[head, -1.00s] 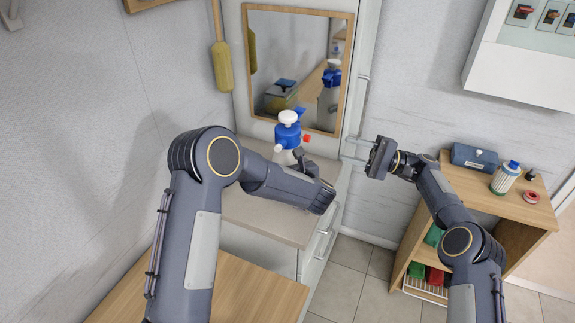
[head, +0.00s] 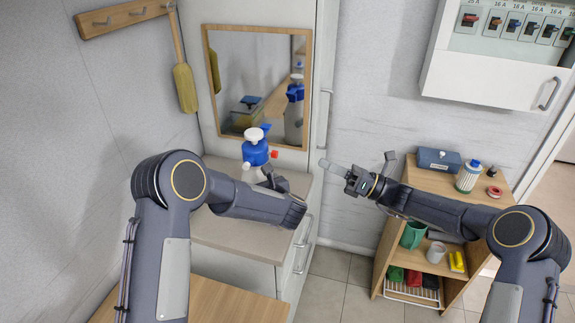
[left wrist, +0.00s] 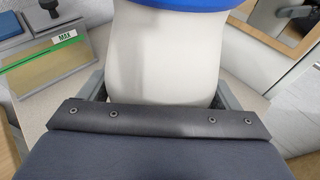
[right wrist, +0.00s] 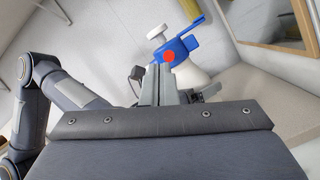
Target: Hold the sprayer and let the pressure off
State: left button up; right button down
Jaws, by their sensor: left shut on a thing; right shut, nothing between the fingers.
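The sprayer (head: 255,153) stands upright on the cabinet top, with a blue head, a white knob on top and a small red part (head: 274,154) on its side. Its pale body fills the middle of the left wrist view (left wrist: 165,55). My left gripper (left wrist: 160,92) is shut around that body, one finger on each side. My right gripper (head: 324,163) is shut and empty, to the right of the sprayer, its fingers pointing at it with a gap between. In the right wrist view, the closed fingers (right wrist: 164,82) partly cover the sprayer, the red part (right wrist: 169,56) just above them.
A framed mirror (head: 204,90) behind the sprayer reflects it. A box marked MAX (left wrist: 60,65) is beside it in the left wrist view.

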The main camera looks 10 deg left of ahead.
jog(key=s+f+m+t+h, duration=0.2)
jog(key=s+m, duration=0.5)
jog(key=m, duration=0.5)
jog(key=shift+d, duration=0.4)
jog(key=shift+s+f, duration=0.1)
send_near(275, 154)
jog(key=s+a, duration=0.3)
jog(key=a, duration=0.1)
jog(key=shift+w+a+f, duration=0.1)
jog(key=shift+w+a, duration=0.2)
jog(key=shift+w, duration=0.35)
jog(key=shift+w+a, duration=0.25)
jog(key=shift+w, duration=0.4)
jog(key=shift+w+a+f, duration=0.1)
jog(key=shift+w+a, duration=0.2)
jog(key=shift+w, duration=0.35)
